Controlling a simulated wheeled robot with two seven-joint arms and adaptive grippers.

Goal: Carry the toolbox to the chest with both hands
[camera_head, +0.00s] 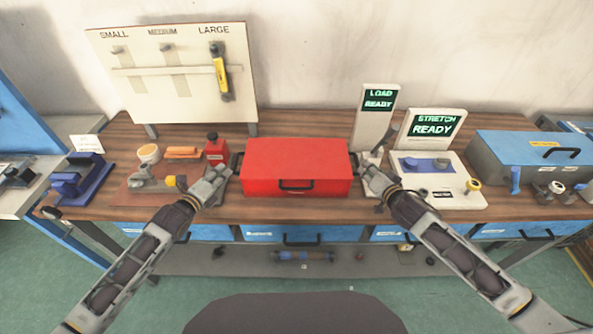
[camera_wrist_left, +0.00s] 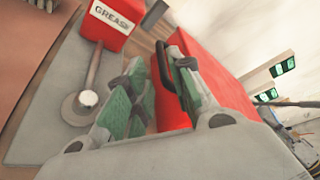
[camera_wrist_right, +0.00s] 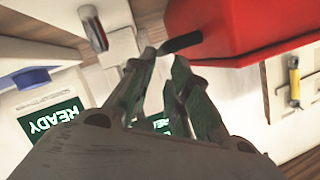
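The red toolbox (camera_head: 298,165) sits upright on the wooden workbench, with a black handle on its front. My left gripper (camera_head: 224,170) is at its left end. In the left wrist view the green-padded fingers (camera_wrist_left: 150,75) are apart, close to a black side handle (camera_wrist_left: 166,66) on the toolbox (camera_wrist_left: 215,75). My right gripper (camera_head: 366,165) is at the right end. In the right wrist view its fingertips (camera_wrist_right: 163,54) are a little apart, just short of a dark handle (camera_wrist_right: 182,42) on the toolbox (camera_wrist_right: 230,25). Contact with either handle cannot be told.
A red grease can (camera_head: 215,148) stands close to the left gripper. A LOAD READY panel (camera_head: 375,115) and a STRETCH READY device (camera_head: 436,125) stand at right. A grey box with a blue lid (camera_head: 530,150) is farther right. Blue drawers (camera_head: 280,233) line the bench front.

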